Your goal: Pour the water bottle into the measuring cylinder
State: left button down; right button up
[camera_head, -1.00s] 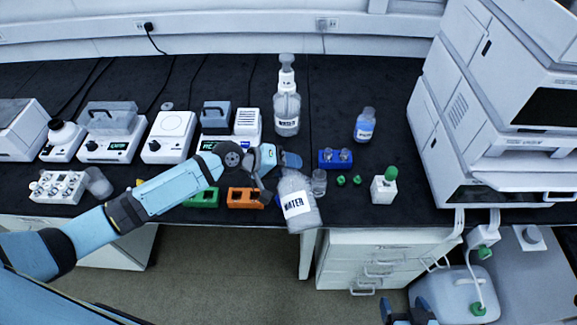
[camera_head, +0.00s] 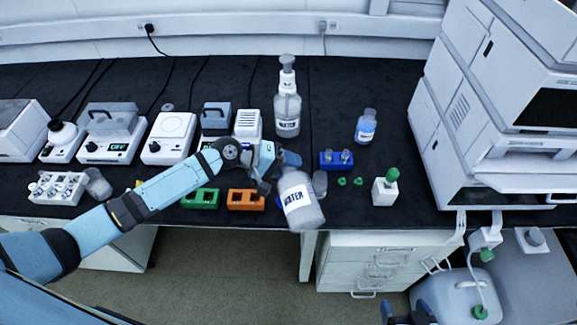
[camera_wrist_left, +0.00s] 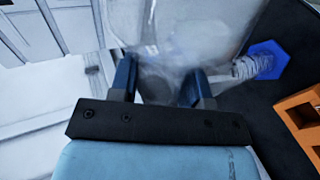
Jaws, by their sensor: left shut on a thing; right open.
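The clear water bottle (camera_head: 302,208) with a white "WATER" label is tilted, its base toward the front edge of the bench. My left gripper (camera_head: 284,160) is shut on it; in the left wrist view both fingers (camera_wrist_left: 160,85) are around the clear bottle (camera_wrist_left: 165,40). A blue hexagonal base (camera_wrist_left: 265,60) with a clear ribbed stem, apparently the measuring cylinder, shows beside the bottle in the left wrist view. In the head view the cylinder is mostly hidden by the gripper and bottle. My right gripper (camera_head: 410,315) is open at the bottom edge, away from the bench.
An orange rack (camera_head: 246,200) and green rack (camera_head: 200,199) stand left of the bottle. A clear vessel (camera_head: 320,182) stands close on its right. A blue rack (camera_head: 336,160), green caps and a white bottle (camera_head: 385,188) are farther right. A wash bottle (camera_head: 287,108) stands behind.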

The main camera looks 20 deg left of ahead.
pick_arm(q)
jog(key=shift+r, duration=0.1)
dwell(0.3)
jog(key=shift+r+p, duration=0.2)
jog(key=shift+p, duration=0.2)
jog(key=shift+s+d+m+t+y+p, duration=0.15)
jog(key=shift+m+t+y+p, duration=0.3)
jog(key=shift+m, duration=0.25)
jog(key=r+p, duration=0.1)
jog(key=m+t+p, duration=0.1)
jog(key=p, duration=0.1)
jog(key=shift+s+d+r+y, duration=0.1)
jog(key=shift+s+r+y, duration=0.05)
jog(key=shift+r+y, duration=0.2)
jog(key=shift+s+r+m+t+p, duration=0.1)
jog(key=shift+r+m+t+p, duration=0.05)
jog(key=shift+m+t+p, duration=0.4)
